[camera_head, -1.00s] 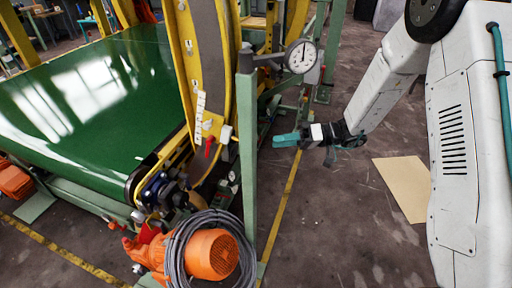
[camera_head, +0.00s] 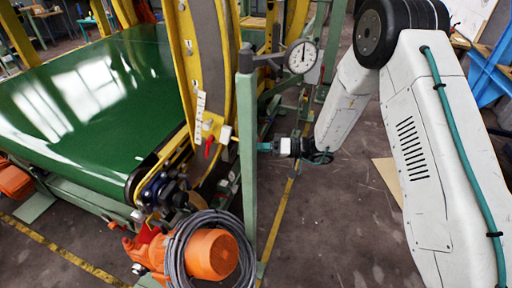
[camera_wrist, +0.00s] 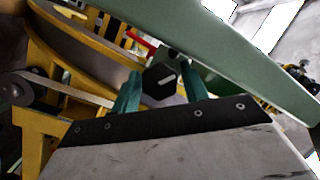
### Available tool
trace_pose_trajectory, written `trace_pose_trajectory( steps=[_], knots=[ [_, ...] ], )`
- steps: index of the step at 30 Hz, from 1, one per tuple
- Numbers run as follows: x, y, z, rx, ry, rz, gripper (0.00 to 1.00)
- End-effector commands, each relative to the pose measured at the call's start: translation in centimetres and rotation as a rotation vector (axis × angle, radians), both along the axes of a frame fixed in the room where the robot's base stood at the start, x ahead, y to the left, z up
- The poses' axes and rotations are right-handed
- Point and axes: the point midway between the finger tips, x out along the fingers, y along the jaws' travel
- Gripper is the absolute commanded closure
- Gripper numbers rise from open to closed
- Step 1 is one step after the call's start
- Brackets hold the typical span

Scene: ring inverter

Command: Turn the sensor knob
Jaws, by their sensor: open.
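The sensor knob (camera_wrist: 161,79) is a dark, many-sided knob with a pale mark on its face, in the middle of the wrist view. My gripper (camera_wrist: 160,72) is open, with one teal finger on each side of the knob in that picture. I cannot tell whether the fingers touch it or how deep it sits between them. In the head view, my gripper (camera_head: 263,146) is beside the green post, which may hide its fingertips. A small pale box (camera_head: 225,134), likely the sensor, is on the yellow frame left of the post.
The green post (camera_head: 248,180) stands close to my gripper; a green beam (camera_wrist: 225,60) crosses the wrist view. A red lever (camera_head: 209,147) is near the pale box. An orange motor with coiled cable (camera_head: 210,254) lies below. Open floor is right of the post.

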Motion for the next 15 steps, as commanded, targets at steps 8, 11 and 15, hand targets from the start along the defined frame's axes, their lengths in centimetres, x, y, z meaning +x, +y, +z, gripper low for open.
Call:
trace_pose_trajectory(
  steps=[8, 11, 15],
  knots=[
    [0.01, -0.01, 0.0, -0.001, 0.0, -0.001, 0.78],
    [0.01, -0.02, 0.0, -0.001, 0.0, -0.001, 0.88],
    [0.02, -0.03, -0.01, 0.001, 0.004, 0.001, 0.87]
  ],
)
